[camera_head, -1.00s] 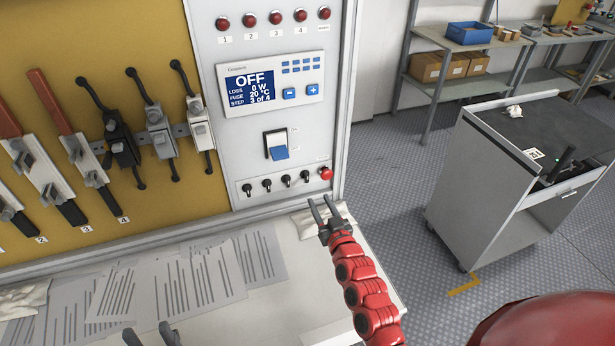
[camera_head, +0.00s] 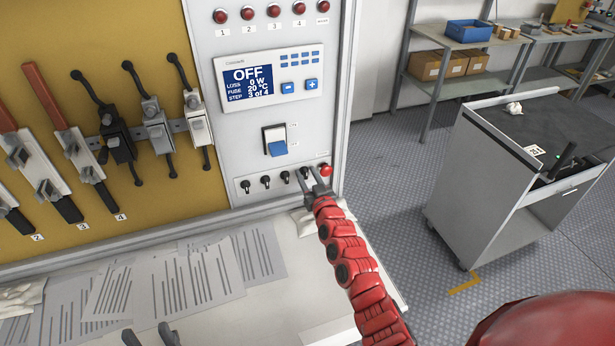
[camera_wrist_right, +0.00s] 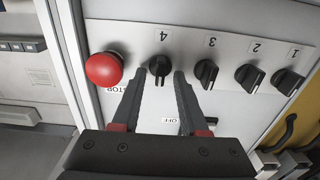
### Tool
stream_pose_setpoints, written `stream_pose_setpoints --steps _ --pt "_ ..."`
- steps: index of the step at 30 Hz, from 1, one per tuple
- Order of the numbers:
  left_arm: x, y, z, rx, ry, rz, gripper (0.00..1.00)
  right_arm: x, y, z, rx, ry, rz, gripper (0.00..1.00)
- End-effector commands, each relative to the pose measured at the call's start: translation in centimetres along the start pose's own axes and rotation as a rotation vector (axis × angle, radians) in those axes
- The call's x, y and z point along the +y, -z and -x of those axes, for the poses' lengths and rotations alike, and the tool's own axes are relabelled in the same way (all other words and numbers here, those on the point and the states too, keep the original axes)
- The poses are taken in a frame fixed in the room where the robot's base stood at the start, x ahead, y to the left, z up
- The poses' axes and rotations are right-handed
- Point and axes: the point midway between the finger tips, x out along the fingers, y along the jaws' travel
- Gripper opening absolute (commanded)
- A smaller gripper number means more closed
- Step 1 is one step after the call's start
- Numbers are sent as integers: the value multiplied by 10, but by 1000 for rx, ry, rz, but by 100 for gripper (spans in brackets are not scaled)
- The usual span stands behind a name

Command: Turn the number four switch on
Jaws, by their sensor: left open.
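The number four switch (camera_wrist_right: 160,66) is a black rotary knob on the white panel, below its "4" label in the right wrist view. In the head view it (camera_head: 304,172) is the rightmost knob of the row, partly covered by my right gripper. My right gripper (camera_head: 311,180) is open, its fingertips at the panel. In the right wrist view its fingers (camera_wrist_right: 160,76) lie one on each side of the knob; I cannot tell whether they touch it. My left gripper (camera_head: 148,334) is open and empty over the table at the bottom edge.
A red stop button (camera_wrist_right: 104,68) sits close beside switch four. The number three switch (camera_wrist_right: 206,74) is on its other side. The display (camera_head: 248,81) reads OFF. Papers (camera_head: 205,275) lie on the table below. A grey cart (camera_head: 500,190) stands to the right.

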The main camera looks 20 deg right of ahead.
Motion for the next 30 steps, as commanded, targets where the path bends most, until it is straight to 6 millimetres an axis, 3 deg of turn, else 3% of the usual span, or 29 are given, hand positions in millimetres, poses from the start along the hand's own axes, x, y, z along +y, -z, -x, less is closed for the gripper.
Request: stream_pose_setpoints --steps 1,7,20,30 --pt "0 0 0 0 0 0 50 0 0 0 0 0 0 35" --pt "0 0 0 0 0 0 50 0 0 0 -1 0 0 0" --pt "0 -1 3 0 0 0 50 2 -1 0 1 -2 -46 0" --pt "1 -3 16 0 0 0 50 5 -4 1 -1 -5 -282 0"
